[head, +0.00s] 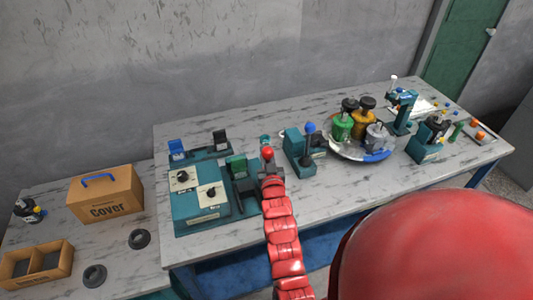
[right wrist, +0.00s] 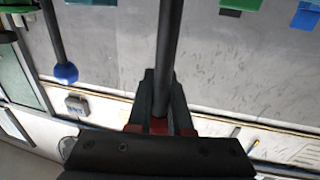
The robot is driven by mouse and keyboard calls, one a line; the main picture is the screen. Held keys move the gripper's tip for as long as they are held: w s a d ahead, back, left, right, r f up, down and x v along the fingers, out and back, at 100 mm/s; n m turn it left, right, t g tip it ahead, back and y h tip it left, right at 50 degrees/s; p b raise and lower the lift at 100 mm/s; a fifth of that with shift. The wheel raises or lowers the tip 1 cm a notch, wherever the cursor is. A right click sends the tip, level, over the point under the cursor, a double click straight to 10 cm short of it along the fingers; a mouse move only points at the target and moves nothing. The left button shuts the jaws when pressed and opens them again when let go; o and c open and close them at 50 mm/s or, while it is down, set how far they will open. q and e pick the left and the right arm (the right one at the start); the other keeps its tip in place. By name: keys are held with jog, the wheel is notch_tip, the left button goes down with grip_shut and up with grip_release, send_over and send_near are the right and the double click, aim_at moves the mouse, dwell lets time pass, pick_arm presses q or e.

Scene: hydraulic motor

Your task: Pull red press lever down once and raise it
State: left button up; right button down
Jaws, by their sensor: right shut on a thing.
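The red press lever (head: 267,153) shows its red knob in the head view, at the right side of the teal press unit. My right gripper (head: 270,177) is at the lever just below the knob and hides most of its shaft. In the right wrist view the dark lever shaft (right wrist: 170,45) runs between the fingers of my right gripper (right wrist: 160,112), which is shut on it. The knob is not clear in that view. My left gripper is not in view.
A teal unit with a blue-knobbed lever (head: 310,128) stands just right of my gripper; that blue knob (right wrist: 65,73) also shows in the wrist view. The control box (head: 197,207) is to the left. A round tray (head: 340,153) holds colored parts. The table front is clear.

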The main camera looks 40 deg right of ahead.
jog(key=s+a+f+m+t+h+b, duration=0.1)
jog(key=s+t+h+b, duration=0.4)
jog(key=b, duration=1.5)
jog(key=shift+s+a+f+m+t, duration=0.3)
jog(key=shift+s+a+m+t, duration=0.65)
jog(key=shift+s, duration=1.15)
jog(key=shift+d, duration=0.1)
jog(key=c, duration=0.8)
grip_release()
jog(key=shift+s, duration=0.1)
jog(key=shift+c, duration=0.2)
